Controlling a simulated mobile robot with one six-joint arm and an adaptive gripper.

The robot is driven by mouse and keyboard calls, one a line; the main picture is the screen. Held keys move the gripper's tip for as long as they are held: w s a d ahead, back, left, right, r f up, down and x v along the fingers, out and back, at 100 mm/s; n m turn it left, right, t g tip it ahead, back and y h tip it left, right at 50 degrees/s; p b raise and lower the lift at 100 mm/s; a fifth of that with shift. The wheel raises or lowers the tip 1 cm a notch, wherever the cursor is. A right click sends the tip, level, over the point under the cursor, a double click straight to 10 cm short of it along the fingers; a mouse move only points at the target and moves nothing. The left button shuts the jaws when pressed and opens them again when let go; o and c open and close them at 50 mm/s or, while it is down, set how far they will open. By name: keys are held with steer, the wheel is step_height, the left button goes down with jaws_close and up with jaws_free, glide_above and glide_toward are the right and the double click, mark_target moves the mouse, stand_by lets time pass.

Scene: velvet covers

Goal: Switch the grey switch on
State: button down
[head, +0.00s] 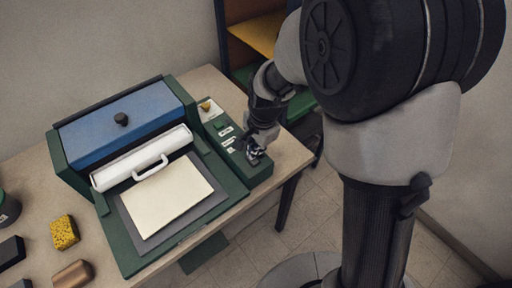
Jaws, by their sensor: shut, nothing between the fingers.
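A green machine with a blue lid (120,120) stands on a light wooden table. Its green control panel (228,142) runs along the machine's right side. The panel carries several small white labels and a yellow-orange knob (205,106) on a pale plate at its far end. My gripper (254,157) is shut and empty, pointing down at the near end of the panel. I cannot tell whether it touches the panel. The grey switch cannot be made out; my gripper may cover it.
A white handle (150,167) and a cream sheet (167,197) lie at the machine's front. A yellow sponge (65,232), a brown block (73,275) and dark objects (11,251) sit at the left. A shelf (257,34) stands behind. The table's right edge is close to my gripper.

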steer(key=shift+a+r+p, duration=0.1)
steer(key=shift+p, duration=0.4)
steer(key=shift+w+g+h+p, duration=0.1)
steer(key=shift+g+h+p, duration=0.25)
steer(key=shift+p, duration=0.35)
steer(key=shift+w+a+f+g+p, duration=0.1)
steer(key=shift+w+f+g+p, duration=0.05)
steer(key=shift+f+g+p, duration=0.15)
steer(key=shift+f, duration=0.1)
steer(key=shift+s+d, duration=0.5)
steer(key=shift+s, duration=0.25)
